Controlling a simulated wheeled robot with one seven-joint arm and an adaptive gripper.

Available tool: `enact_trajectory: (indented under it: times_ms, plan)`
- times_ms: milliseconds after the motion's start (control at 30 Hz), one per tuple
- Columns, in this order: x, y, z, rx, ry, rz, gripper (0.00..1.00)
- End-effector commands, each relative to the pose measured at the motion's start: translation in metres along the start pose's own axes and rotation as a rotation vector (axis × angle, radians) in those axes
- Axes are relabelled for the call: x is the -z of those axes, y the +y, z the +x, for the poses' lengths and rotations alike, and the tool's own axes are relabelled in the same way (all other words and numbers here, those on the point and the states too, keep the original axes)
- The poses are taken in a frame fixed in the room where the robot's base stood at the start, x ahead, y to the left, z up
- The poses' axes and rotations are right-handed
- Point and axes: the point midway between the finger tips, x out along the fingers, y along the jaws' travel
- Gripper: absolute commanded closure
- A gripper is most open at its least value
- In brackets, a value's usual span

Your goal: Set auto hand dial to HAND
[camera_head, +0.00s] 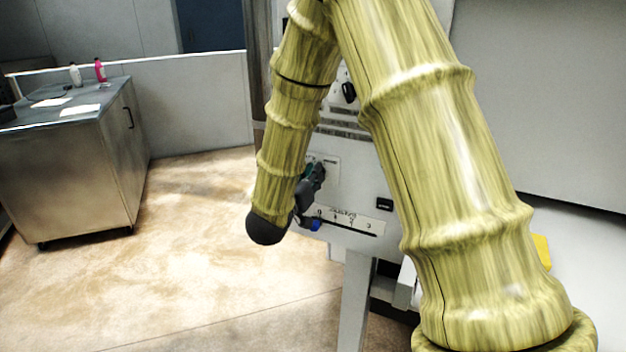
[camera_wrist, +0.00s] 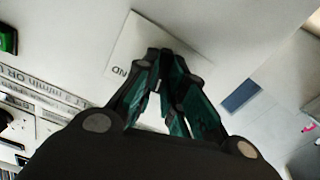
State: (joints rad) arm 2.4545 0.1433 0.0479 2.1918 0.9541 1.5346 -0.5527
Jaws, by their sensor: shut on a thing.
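The auto hand dial's pale label plate (camera_head: 331,164) is on the front panel of the machine, left of my thick upper arm in the head view. It also shows in the wrist view (camera_wrist: 128,52), where the letters "ND" can be read. My gripper (camera_head: 318,170) is at this plate. In the wrist view my gripper's dark green fingers (camera_wrist: 168,62) come together over the plate, closed on the dial. The dial itself is hidden by the fingers, so its pointing direction cannot be told.
A slider scale with a blue knob (camera_head: 316,225) lies just below my gripper. A steel cabinet (camera_head: 70,170) stands at left, with open floor between.

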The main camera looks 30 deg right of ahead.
Motion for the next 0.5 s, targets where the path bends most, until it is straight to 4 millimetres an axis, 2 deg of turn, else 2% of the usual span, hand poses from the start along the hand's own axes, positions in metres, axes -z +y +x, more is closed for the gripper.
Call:
enact_trajectory:
  times_ms: [500]
  plan:
    - [-0.0037, 0.0021, 0.0005, -0.001, 0.002, 0.481, 1.0]
